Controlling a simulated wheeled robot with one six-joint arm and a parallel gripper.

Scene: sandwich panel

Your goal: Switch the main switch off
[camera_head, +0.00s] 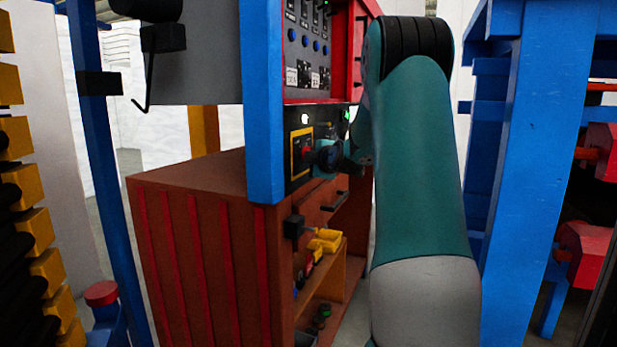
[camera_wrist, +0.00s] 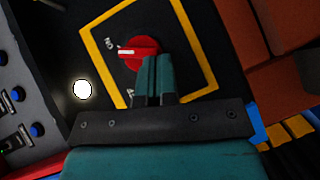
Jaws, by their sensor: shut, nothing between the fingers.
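The main switch (camera_wrist: 137,49) is a red rotary knob on a dark panel inside a yellow square outline (camera_wrist: 93,50). Its white mark points left in the wrist view, near a white label (camera_wrist: 110,43). In the head view the red switch (camera_head: 307,146) is small and partly hidden by my gripper (camera_head: 322,158). In the wrist view my gripper (camera_wrist: 157,62) is shut and empty, with its teal fingertips over the lower right part of the knob. I cannot tell whether they touch it.
A white lamp (camera_wrist: 82,89) and blue buttons (camera_wrist: 18,94) lie left of the switch in the wrist view. A blue post (camera_head: 262,100) stands beside the panel. A brown cabinet (camera_head: 200,230) is below, with yellow items (camera_head: 325,240) on its shelf. Blue racking (camera_head: 530,130) stands right.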

